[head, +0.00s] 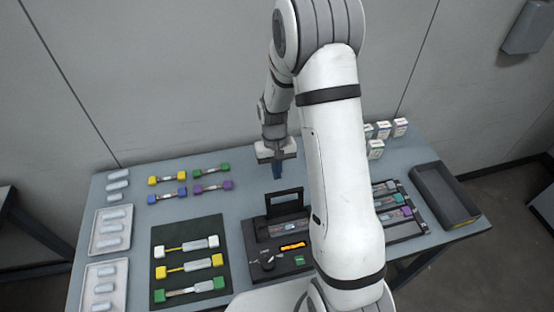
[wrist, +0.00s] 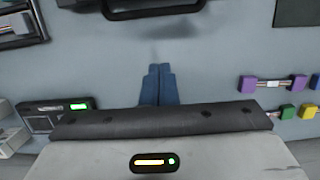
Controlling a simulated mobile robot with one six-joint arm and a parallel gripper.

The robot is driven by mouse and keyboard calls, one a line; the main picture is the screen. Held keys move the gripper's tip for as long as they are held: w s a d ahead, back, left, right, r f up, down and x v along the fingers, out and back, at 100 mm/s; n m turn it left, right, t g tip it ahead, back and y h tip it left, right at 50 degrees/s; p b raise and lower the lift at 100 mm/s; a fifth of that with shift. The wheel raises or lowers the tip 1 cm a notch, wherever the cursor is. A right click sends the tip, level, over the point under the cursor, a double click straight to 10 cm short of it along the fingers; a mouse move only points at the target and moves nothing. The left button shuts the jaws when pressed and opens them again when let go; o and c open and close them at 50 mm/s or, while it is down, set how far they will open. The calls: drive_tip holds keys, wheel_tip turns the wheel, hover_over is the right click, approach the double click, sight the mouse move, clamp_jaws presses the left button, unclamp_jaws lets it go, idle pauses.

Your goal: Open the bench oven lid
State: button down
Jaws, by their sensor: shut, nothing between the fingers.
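The black bench unit (head: 262,232) stands at mid-table, partly hidden by my arm. It has an orange display and a green patch on its front. A black framed panel (head: 285,203) stands upright on it; its edge also shows at the top of the wrist view (wrist: 155,14). I cannot tell whether this panel is the oven lid. My gripper (head: 278,174) is behind the panel, apart from it and over the table. Its blue fingers (wrist: 157,84) are shut together and empty, pointing down.
Coloured connector pieces (head: 190,180) lie left of my gripper. A dark mat (head: 158,290) with splice pieces and two light trays (head: 98,217) are further left. A dark open bin (head: 424,179) is at the right. A small box with a green display (wrist: 42,119) shows in the wrist view.

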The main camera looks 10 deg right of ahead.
sight(284, 199)
drive_tip(key=f, duration=0.3)
drive_tip(key=shift+s+f, duration=0.25)
drive_tip(key=shift+s, duration=0.15)
drive_tip(key=s+r+p, duration=0.1)
drive_tip(key=s+p, duration=0.1)
drive_tip(key=s, duration=0.1)
drive_tip(key=shift+s+r, duration=0.15)
drive_tip(key=shift+r, duration=0.25)
drive_tip(key=shift+a, duration=0.1)
